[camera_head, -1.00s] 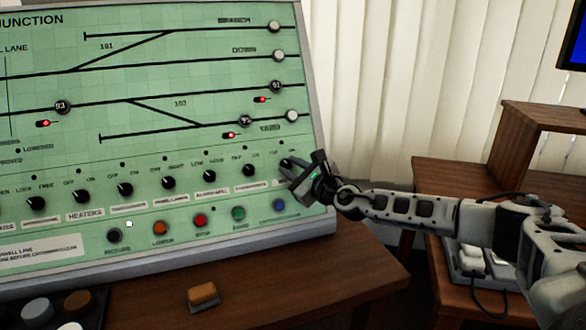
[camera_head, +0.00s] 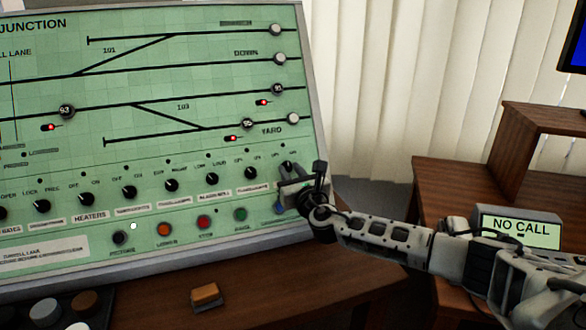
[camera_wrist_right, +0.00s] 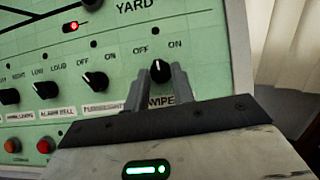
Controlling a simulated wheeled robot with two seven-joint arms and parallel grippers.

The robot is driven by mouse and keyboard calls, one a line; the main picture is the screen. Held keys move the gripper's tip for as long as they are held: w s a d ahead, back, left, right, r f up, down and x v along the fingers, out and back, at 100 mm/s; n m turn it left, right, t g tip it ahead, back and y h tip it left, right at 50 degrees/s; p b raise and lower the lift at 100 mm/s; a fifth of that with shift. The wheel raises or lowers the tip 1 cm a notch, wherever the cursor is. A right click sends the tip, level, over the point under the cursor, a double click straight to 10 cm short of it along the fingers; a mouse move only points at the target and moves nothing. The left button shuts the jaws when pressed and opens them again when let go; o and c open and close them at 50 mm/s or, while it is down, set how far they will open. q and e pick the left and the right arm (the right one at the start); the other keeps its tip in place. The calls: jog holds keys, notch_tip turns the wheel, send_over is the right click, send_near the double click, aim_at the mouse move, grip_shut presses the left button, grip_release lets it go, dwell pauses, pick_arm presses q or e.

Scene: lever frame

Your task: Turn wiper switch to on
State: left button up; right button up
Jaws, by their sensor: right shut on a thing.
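The wiper switch is a black rotary knob (camera_wrist_right: 160,70) with OFF at its upper left and ON at its upper right. Its white mark points roughly upward in the right wrist view. The label below reads "WIPE", and the rest is hidden by my gripper. My right gripper (camera_wrist_right: 160,88) is shut on this knob, one finger on each side. In the head view my right gripper (camera_head: 290,178) is at the right end of the knob row, with the knob (camera_head: 286,167) partly covered. My left gripper is not in view.
Several similar knobs, such as the closest one to the left (camera_head: 250,173), line the green panel (camera_head: 200,75). Coloured buttons, including a green one (camera_head: 240,214), sit below. A "NO CALL" display (camera_head: 520,231) stands behind my right arm.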

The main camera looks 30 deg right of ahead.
jog(key=m+h, duration=0.1)
jog(key=m, duration=0.1)
jog(key=m+g+h, duration=0.1)
jog(key=m, duration=0.1)
jog(key=m+h+p, duration=0.1)
jog(key=m, duration=0.1)
jog(key=shift+w+a+r+g+h, duration=0.1)
jog(key=shift+a+g+h, duration=0.2)
jog(key=shift+g, duration=0.1)
jog(key=shift+a+r+m+g+h+p, duration=0.15)
jog(key=shift+m+g+h, duration=0.35)
jog(key=shift+m, duration=0.6)
jog(key=shift+d+f+m+g+h+p, duration=0.1)
jog(key=shift+m+g+h+p, duration=0.25)
jog(key=shift+m, duration=0.75)
jog(key=shift+r+m, duration=0.1)
jog(key=shift+m, duration=0.2)
jog(key=o, duration=0.7)
jog(key=shift+w, duration=0.1)
jog(key=shift+a, duration=0.1)
jog(key=v, duration=1.6)
